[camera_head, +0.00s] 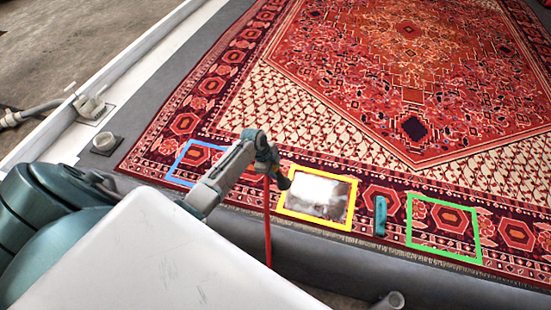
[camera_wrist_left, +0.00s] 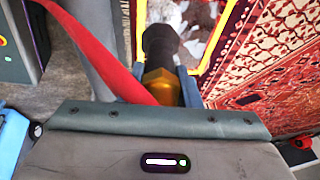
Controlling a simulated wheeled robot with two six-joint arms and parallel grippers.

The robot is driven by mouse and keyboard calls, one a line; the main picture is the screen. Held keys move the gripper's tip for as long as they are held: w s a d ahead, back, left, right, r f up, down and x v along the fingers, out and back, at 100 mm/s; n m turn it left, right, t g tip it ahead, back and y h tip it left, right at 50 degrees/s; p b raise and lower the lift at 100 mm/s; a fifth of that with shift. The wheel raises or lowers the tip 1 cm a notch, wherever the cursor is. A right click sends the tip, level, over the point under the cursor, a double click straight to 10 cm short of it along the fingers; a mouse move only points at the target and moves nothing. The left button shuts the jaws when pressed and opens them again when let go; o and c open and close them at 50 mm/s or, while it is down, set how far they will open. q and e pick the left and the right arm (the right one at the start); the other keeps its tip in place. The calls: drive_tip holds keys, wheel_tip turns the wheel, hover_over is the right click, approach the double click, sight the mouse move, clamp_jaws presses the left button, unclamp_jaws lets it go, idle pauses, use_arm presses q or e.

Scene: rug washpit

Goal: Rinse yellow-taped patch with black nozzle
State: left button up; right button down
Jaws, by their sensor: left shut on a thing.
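My left gripper (camera_head: 270,163) is shut on the black nozzle (camera_head: 284,182), just left of the yellow-taped patch (camera_head: 322,194). In the left wrist view the black nozzle (camera_wrist_left: 160,43) has a brass collar between the fingers and points toward the patch (camera_wrist_left: 193,14). A red hose (camera_head: 267,225) hangs down from the gripper; it also shows in the wrist view (camera_wrist_left: 92,48). The yellow-taped patch is covered with whitish foam or grime that hides much of the pattern. No water is visible from the nozzle. My right gripper is not in view.
The red patterned rug (camera_head: 400,90) also carries a blue-taped patch (camera_head: 183,160) on the left and a green-taped patch (camera_head: 447,226) on the right. A teal object (camera_head: 380,216) stands between the yellow and green frames. The grey pit edge (camera_head: 330,255) runs in front.

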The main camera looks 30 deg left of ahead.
use_arm(q)
drive_tip(key=shift+s+d+p, duration=0.2)
drive_tip(key=shift+s+p, duration=0.3)
drive_tip(key=shift+s, duration=0.2)
drive_tip(key=shift+s+d+p, duration=0.2)
drive_tip(key=shift+s+p, duration=0.25)
drive_tip(key=shift+s, duration=0.25)
drive_tip(key=shift+s+d+p, duration=0.2)
drive_tip(key=shift+s+p, duration=0.3)
drive_tip(key=shift+s, duration=0.2)
